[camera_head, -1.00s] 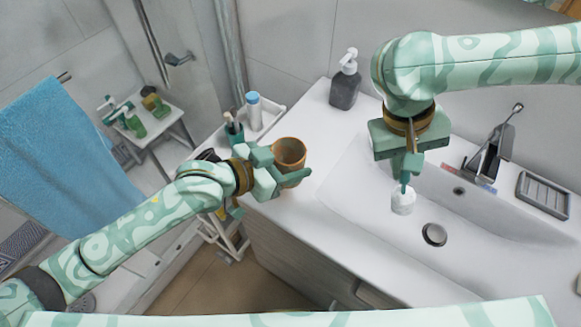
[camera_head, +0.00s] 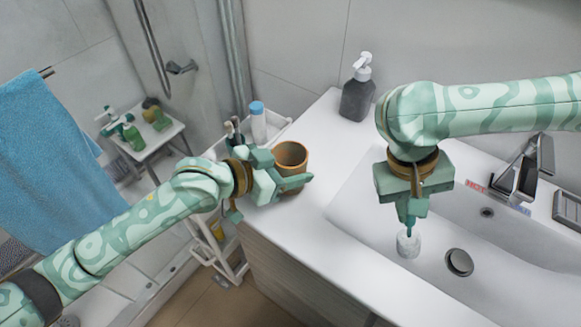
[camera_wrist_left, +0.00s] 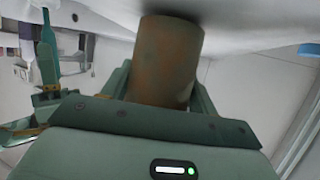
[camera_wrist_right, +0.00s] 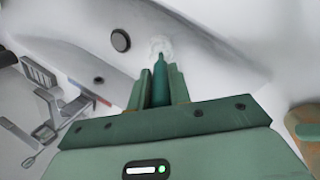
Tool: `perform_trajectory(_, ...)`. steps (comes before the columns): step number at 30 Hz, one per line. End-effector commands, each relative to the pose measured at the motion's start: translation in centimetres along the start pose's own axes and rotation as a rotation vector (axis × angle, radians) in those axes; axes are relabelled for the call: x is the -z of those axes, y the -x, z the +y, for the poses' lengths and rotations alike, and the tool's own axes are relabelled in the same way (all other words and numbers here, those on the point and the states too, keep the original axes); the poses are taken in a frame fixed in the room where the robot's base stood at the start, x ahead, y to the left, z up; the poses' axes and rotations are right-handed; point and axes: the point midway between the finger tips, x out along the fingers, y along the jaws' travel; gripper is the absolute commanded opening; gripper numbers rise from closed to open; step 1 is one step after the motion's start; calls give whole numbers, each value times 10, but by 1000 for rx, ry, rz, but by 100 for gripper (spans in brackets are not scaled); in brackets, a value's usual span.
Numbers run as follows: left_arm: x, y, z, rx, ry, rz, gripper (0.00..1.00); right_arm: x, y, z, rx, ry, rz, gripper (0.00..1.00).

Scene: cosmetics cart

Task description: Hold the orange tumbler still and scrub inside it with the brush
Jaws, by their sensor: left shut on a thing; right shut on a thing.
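The orange tumbler (camera_head: 291,155) stands upright on the counter's left end, its mouth facing up. My left gripper (camera_head: 292,183) is shut around its side, and the left wrist view shows the tumbler (camera_wrist_left: 167,62) between the fingers. My right gripper (camera_head: 411,215) is shut on the brush, pointing down over the sink. The brush's white, round head (camera_head: 408,244) hangs below the fingers, to the right of the tumbler and apart from it. In the right wrist view the green brush handle (camera_wrist_right: 160,82) sits between the fingers. The tumbler's inside bottom is hidden.
The sink basin (camera_head: 350,205) lies under the right gripper, with a faucet (camera_head: 520,175) at right. A dark soap dispenser (camera_head: 358,95) stands at the counter's back. A cart with a blue-capped bottle (camera_head: 257,122) is behind the tumbler. The counter between tumbler and basin is clear.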

Motion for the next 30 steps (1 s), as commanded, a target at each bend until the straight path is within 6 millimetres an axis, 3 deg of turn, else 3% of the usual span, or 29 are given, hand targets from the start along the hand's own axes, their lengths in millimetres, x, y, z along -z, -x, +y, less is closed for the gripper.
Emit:
perform_trajectory(28, -4, -2, 0, 0, 0, 0, 36, 0, -1, 0, 0, 0, 0, 0)
perform_trajectory(29, -4, -2, 0, 0, 0, 0, 67, 0, -1, 0, 0, 0, 0, 0)
perform_trajectory(30, -4, -2, 0, 0, 0, 0, 78, 0, -1, 0, 0, 0, 0, 0)
